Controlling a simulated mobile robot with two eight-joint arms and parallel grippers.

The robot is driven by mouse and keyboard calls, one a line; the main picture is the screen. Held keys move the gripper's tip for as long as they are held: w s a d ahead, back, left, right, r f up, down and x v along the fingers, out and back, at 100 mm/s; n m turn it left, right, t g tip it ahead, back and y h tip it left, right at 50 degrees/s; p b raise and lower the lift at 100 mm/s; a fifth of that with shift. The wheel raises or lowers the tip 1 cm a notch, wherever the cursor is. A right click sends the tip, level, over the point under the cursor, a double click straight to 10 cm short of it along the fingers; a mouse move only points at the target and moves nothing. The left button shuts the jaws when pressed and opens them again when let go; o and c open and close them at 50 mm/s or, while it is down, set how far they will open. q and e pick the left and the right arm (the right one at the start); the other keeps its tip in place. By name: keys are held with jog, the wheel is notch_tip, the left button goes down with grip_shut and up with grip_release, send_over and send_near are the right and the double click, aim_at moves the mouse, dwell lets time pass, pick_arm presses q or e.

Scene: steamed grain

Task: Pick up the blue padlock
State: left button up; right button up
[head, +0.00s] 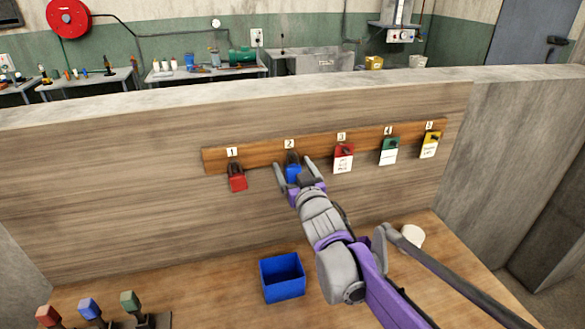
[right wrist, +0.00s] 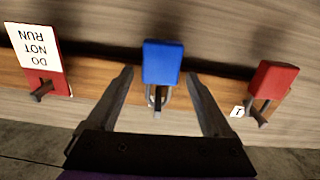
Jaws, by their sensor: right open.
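The blue padlock (head: 293,173) hangs on the wooden rail under label 2, partly hidden behind my right gripper in the head view. My right gripper (head: 294,164) is open, with one finger on each side of the padlock. The right wrist view shows the blue body of the padlock (right wrist: 162,62) and its grey shackle on a dark hook, between the two spread fingers (right wrist: 160,74). Gaps show between the fingers and the padlock there. My left gripper is not in view.
A red padlock (head: 237,179) hangs at 1. A red tag (head: 343,158), green tag (head: 389,151) and yellow tag (head: 430,144) hang at 3 to 5. Below are a blue bin (head: 282,278), a white cup (head: 411,237) and several coloured-handled items (head: 90,308).

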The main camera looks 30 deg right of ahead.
jog(key=shift+w, duration=0.2)
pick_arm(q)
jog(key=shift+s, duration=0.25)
pick_arm(e)
jog(key=shift+s, duration=0.25)
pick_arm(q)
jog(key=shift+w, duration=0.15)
pick_arm(e)
jog(key=shift+w, duration=0.1)
jog(key=c, duration=0.6)
grip_shut()
jog(key=shift+r, duration=0.15)
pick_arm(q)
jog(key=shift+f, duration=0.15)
pick_arm(e)
jog(key=shift+r, duration=0.55)
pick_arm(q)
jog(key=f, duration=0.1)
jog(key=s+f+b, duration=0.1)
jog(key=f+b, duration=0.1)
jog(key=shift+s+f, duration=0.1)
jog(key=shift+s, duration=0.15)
pick_arm(e)
jog(key=v, duration=1.8)
jog(key=shift+d, duration=0.15)
